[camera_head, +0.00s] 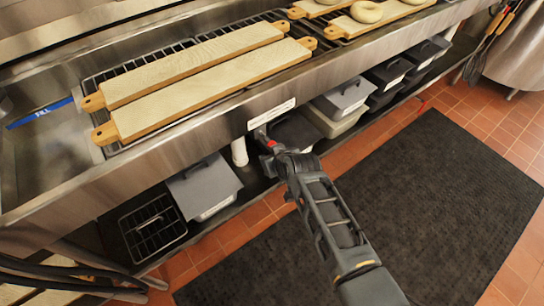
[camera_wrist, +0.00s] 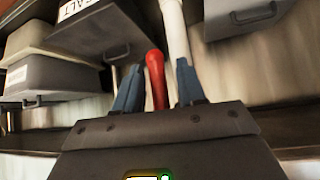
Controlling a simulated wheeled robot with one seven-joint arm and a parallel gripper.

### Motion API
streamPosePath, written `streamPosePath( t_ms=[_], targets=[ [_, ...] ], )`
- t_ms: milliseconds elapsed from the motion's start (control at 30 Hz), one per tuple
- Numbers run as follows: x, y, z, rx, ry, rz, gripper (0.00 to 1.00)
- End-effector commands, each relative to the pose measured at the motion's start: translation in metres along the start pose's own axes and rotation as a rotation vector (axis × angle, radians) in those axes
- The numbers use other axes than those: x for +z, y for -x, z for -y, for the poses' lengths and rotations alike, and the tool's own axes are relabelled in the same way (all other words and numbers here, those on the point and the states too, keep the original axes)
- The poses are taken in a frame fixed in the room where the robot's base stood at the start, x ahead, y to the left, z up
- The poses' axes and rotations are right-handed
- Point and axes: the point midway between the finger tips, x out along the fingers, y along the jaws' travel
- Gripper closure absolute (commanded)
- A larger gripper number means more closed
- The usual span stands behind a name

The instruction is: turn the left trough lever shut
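The red lever (camera_head: 271,144) shows as a small red spot at the tip of my arm, below the front edge of the steel trough (camera_head: 150,150). In the wrist view the red lever (camera_wrist: 156,80) stands upright between my two fingers. My gripper (camera_wrist: 158,88) is open around it, with a clear gap on the right and a narrow one on the left; I cannot tell if the left finger touches. In the head view my gripper (camera_head: 264,137) hides most of the lever. A white pipe (camera_wrist: 175,35) rises just behind it.
Lidded bins, one labelled SALT (camera_wrist: 103,32), stand behind my fingers, with another grey bin (camera_wrist: 235,18) at right. Wooden boards (camera_head: 200,65) lie on racks over the trough. A wire basket (camera_head: 152,228) is on the lower shelf. The black floor mat (camera_head: 430,190) is clear.

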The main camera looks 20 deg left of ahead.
Motion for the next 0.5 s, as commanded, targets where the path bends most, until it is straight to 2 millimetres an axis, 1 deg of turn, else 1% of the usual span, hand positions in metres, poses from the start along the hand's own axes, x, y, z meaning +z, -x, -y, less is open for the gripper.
streamPosePath(
  t_ms=[333,500],
  targets=[
    [-0.001,0.004,-0.001,0.001,0.0,-0.002,0.58],
    [-0.002,0.02,-0.001,0.001,-0.002,-0.003,0.58]
  ],
)
